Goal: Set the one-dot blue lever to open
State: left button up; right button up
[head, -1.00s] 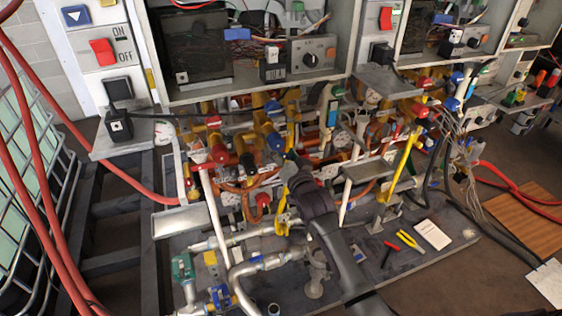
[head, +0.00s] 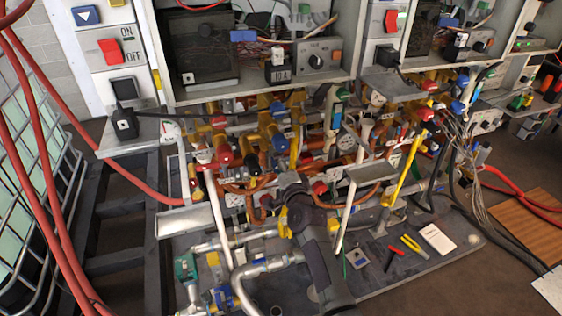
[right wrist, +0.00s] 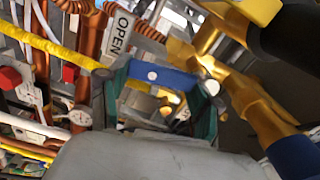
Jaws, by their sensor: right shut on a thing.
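In the right wrist view a blue lever (right wrist: 165,80) with one white dot lies across the space between the dark green fingers of my right gripper (right wrist: 160,98). The gripper is shut on the lever. A white label reading OPEN (right wrist: 122,33) is just above and left of it. In the head view my right gripper (head: 291,180) reaches in from the bottom centre to the lower pipework, and my wrist and the pipes hide the lever there. My left gripper is not in view.
Copper and yellow pipes with red and blue handles (head: 265,130) crowd the area around my gripper. A yellow hose (right wrist: 50,45) and a red knob (right wrist: 10,76) show at the left in the right wrist view. Yellow pliers (head: 411,243) and a white notepad (head: 437,239) lie on the base plate.

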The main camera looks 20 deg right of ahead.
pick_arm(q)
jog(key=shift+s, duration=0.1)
pick_arm(e)
jog(key=shift+a+m, duration=0.2)
jog(key=shift+m, duration=0.4)
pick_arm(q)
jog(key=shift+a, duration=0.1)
pick_arm(e)
jog(key=o, duration=1.7)
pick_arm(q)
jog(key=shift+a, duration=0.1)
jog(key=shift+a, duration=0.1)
